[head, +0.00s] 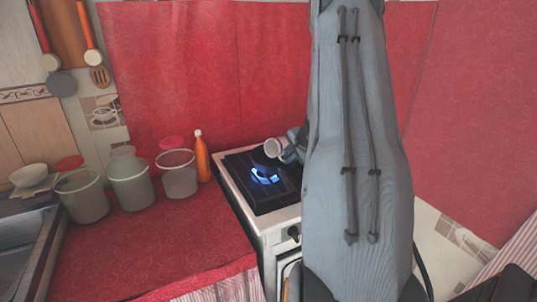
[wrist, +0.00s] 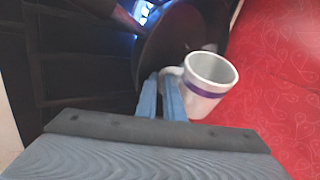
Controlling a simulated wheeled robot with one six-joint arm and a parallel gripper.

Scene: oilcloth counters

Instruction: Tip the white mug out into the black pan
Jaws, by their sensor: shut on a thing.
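The white mug (wrist: 208,85) has a purple band. In the wrist view my gripper (wrist: 167,82) is shut on its handle, and the mug's mouth faces up toward the camera. The mug also shows in the head view (head: 275,148), tilted, over the stove, with my gripper (head: 292,146) partly hidden behind my arm. The black pan (wrist: 180,35) lies below and beyond the mug in the wrist view, on the stove. The mug covers part of it. In the head view the pan (head: 262,158) is a dark shape beside the mug. What the mug holds cannot be made out.
The stove (head: 242,192) has a blue flame (head: 265,175) burning. An orange bottle (head: 202,160) and several clear containers (head: 129,183) stand on the red counter (head: 160,235) to the left. A sink (head: 20,250) is at far left. A red wall covering rises behind.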

